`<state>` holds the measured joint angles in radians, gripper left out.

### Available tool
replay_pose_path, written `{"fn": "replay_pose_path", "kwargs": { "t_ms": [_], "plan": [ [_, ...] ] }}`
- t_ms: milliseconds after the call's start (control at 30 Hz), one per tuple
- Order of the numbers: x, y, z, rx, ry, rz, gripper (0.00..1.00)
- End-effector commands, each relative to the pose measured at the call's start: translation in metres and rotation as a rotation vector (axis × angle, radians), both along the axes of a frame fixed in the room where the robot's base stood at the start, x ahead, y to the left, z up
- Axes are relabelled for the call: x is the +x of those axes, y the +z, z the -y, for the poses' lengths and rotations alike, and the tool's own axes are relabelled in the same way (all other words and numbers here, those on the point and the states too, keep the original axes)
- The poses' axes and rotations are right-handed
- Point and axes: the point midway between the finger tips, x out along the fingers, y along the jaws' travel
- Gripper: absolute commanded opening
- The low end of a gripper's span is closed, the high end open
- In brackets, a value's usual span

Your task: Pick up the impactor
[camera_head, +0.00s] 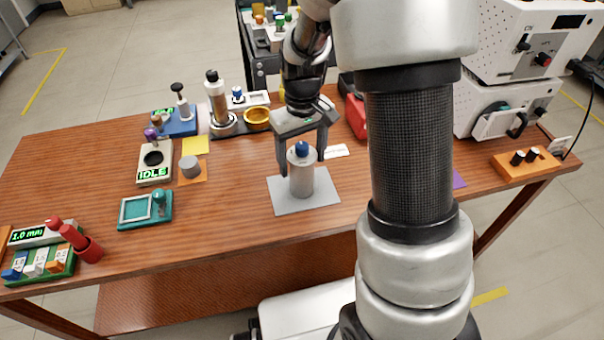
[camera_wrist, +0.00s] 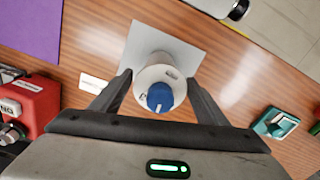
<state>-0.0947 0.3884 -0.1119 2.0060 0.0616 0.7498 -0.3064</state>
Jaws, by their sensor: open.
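The impactor appears to be the light grey cylinder with a blue knob (camera_head: 301,183), standing upright on a grey mat (camera_head: 325,198) near the front middle of the table. It also shows in the wrist view (camera_wrist: 146,78), seen from above, with its blue knob toward my gripper's body. My gripper (camera_head: 302,162) points down over it and is open. In the wrist view, its fingers (camera_wrist: 160,80) lie on either side of the cylinder's top, with a visible gap on each side. Nothing is held.
To the left stand a scale reading IDLE (camera_head: 155,165), a small grey cylinder (camera_head: 190,167) on an orange mat and a teal tray (camera_head: 145,211). White machines (camera_head: 505,113) stand at right. The table's front middle is clear.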

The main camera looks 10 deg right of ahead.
Motion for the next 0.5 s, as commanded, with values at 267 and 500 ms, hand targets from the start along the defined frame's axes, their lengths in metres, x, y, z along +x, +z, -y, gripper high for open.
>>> {"fn": "replay_pose_path", "kwargs": {
  "t_ms": [267, 500],
  "plan": [
    [0.0000, 0.0004, -0.0001, 0.000, 0.000, 0.000, 0.53],
    [-0.0001, 0.0005, -0.0002, 0.000, 0.000, 0.000, 0.12]
  ]
}}
